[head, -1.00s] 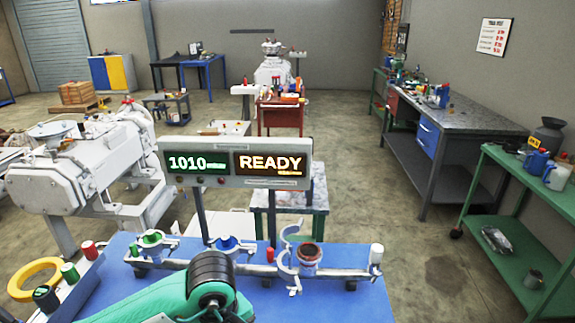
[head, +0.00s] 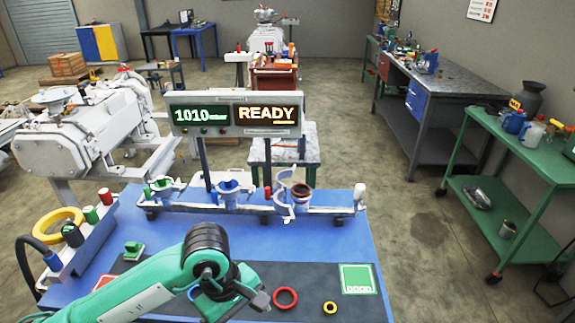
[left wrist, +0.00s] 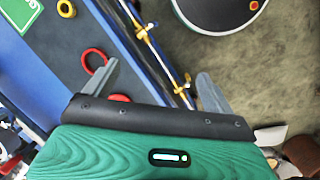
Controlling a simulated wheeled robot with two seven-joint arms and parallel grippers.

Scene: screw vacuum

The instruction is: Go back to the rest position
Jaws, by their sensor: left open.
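My left gripper (head: 248,300) is at the end of the green arm, above the front of the blue table (head: 340,240), partly hidden by the arm's dark joint. In the left wrist view its two grey fingers (left wrist: 158,82) are spread apart with nothing held between them. A red ring (head: 285,298) lies on the dark mat just right of the gripper; it also shows beside one finger in the left wrist view (left wrist: 95,61). My right gripper is in neither view.
A pipe assembly with open clamps (head: 285,200) runs along the table's back, under a display (head: 237,115) reading 1010 and READY. A yellow ring (head: 330,308) and a green GOOD pad (head: 357,279) lie right of the arm. A yellow hoop (head: 58,226) is at left.

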